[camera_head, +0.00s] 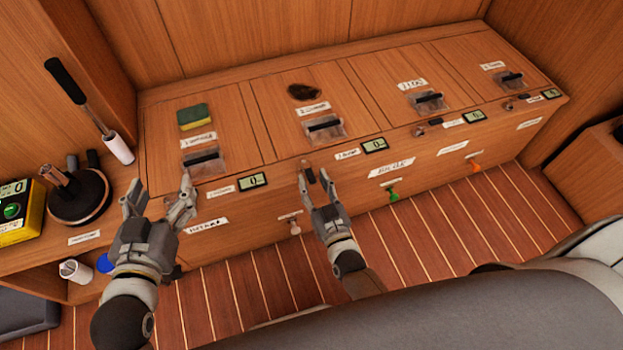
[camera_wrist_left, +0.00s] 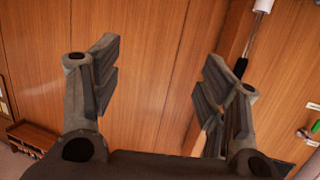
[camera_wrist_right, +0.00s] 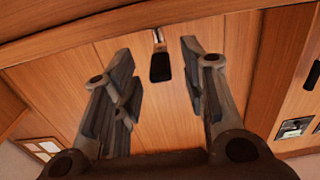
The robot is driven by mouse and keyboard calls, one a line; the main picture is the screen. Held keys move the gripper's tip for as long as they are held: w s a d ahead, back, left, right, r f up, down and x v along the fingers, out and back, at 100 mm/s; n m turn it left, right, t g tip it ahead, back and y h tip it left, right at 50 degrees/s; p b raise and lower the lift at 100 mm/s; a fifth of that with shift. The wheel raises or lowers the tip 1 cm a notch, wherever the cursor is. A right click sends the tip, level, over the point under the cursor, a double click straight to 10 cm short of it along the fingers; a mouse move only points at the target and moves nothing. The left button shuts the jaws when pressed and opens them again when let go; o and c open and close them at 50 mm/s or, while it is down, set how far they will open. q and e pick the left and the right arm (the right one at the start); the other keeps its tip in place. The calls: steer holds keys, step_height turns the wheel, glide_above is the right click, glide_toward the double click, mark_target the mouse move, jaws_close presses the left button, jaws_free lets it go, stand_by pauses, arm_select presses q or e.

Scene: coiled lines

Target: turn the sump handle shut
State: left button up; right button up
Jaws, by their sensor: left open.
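A small handle with a black grip (camera_head: 310,174) sits at the upper front edge of the wooden lockers. It also shows in the right wrist view (camera_wrist_right: 160,66), hanging from a metal stem. The labels are too small for me to tell which handle is the sump's. My right gripper (camera_head: 316,184) is open around or just short of this handle; the fingers (camera_wrist_right: 158,60) stand on both sides of it, apart from it. My left gripper (camera_head: 161,192) is open and empty in front of the left end of the lockers, and its fingers (camera_wrist_left: 160,75) hold nothing.
Below the edge are a pale knob (camera_head: 294,228), a green knob (camera_head: 393,195) and an orange knob (camera_head: 476,167). A green sponge (camera_head: 193,117) lies on a locker lid. A black winch (camera_head: 80,198) and a yellow box (camera_head: 20,212) stand at left. The striped floor is clear.

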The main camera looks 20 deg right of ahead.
arm_select(q)
steer(key=shift+w+d+r+t, duration=0.15)
steer(key=shift+r+t, duration=0.2)
steer(key=shift+r, duration=0.25)
steer(key=shift+w+d+r+t, duration=0.15)
steer(key=shift+r+t, duration=0.2)
steer(key=shift+r, duration=0.25)
arm_select(e)
steer(key=shift+w, duration=1)
jaws_close()
